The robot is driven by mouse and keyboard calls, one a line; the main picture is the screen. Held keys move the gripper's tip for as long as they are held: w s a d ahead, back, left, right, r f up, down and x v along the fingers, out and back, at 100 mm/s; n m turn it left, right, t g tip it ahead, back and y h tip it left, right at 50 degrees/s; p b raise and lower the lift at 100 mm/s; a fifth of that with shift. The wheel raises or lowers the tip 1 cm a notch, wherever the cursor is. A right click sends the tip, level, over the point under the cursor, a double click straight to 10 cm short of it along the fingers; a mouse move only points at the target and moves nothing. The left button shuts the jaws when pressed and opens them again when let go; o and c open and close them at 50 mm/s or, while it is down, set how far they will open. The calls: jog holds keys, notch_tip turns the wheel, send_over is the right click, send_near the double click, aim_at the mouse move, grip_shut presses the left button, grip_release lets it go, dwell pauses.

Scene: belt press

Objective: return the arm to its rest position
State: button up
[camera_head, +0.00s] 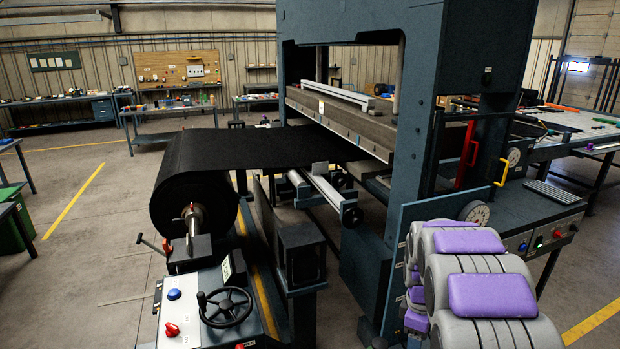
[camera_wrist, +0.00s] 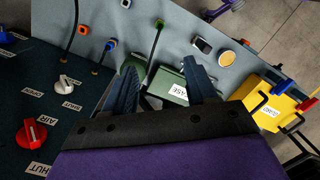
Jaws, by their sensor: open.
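My arm shows in the head view at the lower right as grey and purple links (camera_head: 491,296), folded close beside the press. My gripper is out of sight there. In the wrist view my gripper (camera_wrist: 160,82) is open, with two dark blue ribbed fingers spread apart. A green box (camera_wrist: 170,95) with a white label, partly readable as "ASE", shows beyond and between the fingers. Nothing is visibly held. I cannot tell the exact distance from the fingers to the box.
A panel with a red knob (camera_wrist: 37,131) and a grey knob (camera_wrist: 65,84) lies left of my gripper; a yellow labelled box (camera_wrist: 270,112) is right. The large press (camera_head: 420,110) stands near my arm. A black belt roll (camera_head: 190,185) is left.

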jog(key=s+a+r+m, duration=0.3)
jog(key=s+a+r, duration=0.1)
jog(key=s, duration=0.5)
jog(key=s+a+r+m, duration=0.3)
jog(key=s+r, duration=0.1)
jog(key=s, duration=0.5)
jog(key=s+a+m, duration=0.2)
jog(key=s, duration=0.6)
jog(key=s+a+m+b, duration=0.1)
jog(key=s+a+m, duration=0.1)
jog(key=s, duration=0.7)
jog(key=shift+a+m+g+y, duration=0.2)
jog(key=shift+m+g+y, duration=0.2)
jog(key=shift+m, duration=0.3)
